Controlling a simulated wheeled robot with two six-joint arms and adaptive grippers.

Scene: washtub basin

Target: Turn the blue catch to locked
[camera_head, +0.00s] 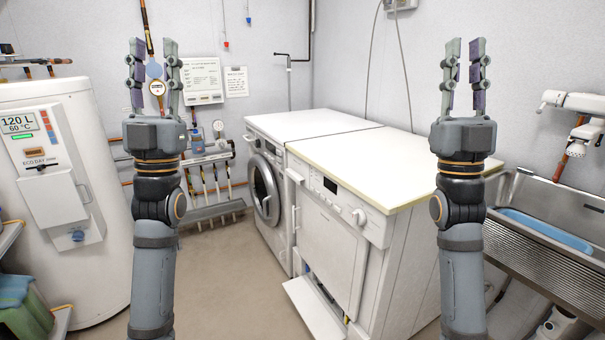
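My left gripper (154,48) points up, open and empty, to the right of the heater and apart from the catch.
The tall white water heater (97,150) fills the left side. A washing machine (265,180) and a white appliance with its lower flap open (315,310) stand in the middle. A steel sink (555,207) is at right. Floor (215,290) is clear between heater and machines.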

